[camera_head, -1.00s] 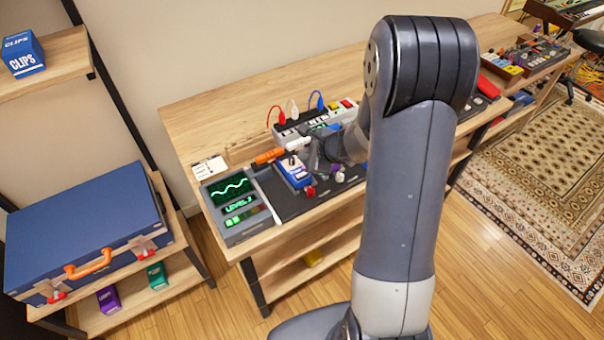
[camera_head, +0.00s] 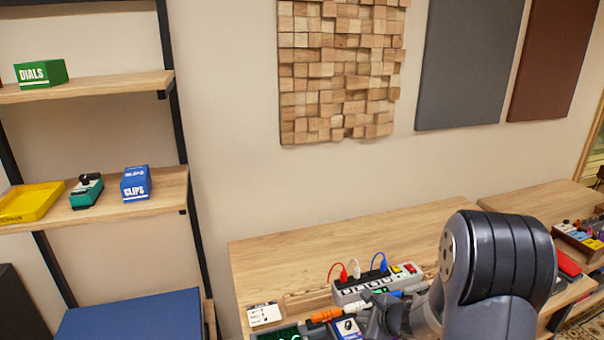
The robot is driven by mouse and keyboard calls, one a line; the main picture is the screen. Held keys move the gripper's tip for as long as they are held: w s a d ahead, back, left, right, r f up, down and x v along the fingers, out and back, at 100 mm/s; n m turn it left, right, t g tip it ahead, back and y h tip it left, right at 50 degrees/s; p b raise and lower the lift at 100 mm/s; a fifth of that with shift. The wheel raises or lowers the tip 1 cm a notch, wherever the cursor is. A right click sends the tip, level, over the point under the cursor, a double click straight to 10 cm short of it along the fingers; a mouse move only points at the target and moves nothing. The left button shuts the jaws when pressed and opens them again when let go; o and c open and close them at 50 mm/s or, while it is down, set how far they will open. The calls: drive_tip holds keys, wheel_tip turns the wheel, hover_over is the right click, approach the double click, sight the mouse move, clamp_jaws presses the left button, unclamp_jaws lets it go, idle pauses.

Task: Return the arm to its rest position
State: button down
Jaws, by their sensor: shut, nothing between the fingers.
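My arm (camera_head: 495,270) rises from the bottom right, its dark, ribbed joint in front of the workbench (camera_head: 330,240). My gripper (camera_head: 376,318) shows partly at the bottom edge, just in front of the power strip. It is shut and empty. Its fingertips are hard to make out, and the lower part of my arm is cut off by the frame. An orange-tipped plug (camera_head: 326,315) and a blue pedal (camera_head: 348,328) are close to the left of my gripper; I cannot tell whether they touch it.
The power strip (camera_head: 375,285) with coloured plugs stands on the bench behind my gripper. A shelf (camera_head: 110,210) at left holds a yellow tray (camera_head: 28,202), a teal pedal (camera_head: 86,191) and a blue clips box (camera_head: 136,184). The wall above the bench is free below the wooden panel (camera_head: 340,70).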

drive_tip(key=shift+r+p, duration=0.35)
drive_tip(key=shift+r, duration=0.5)
drive_tip(key=shift+f, duration=0.1)
wheel_tip(320, 180, down, 5)
drive_tip(key=b, duration=0.3)
drive_tip(key=shift+b, duration=0.4)
drive_tip(key=shift+f+b, duration=0.3)
drive_tip(key=shift+b, duration=1.3)
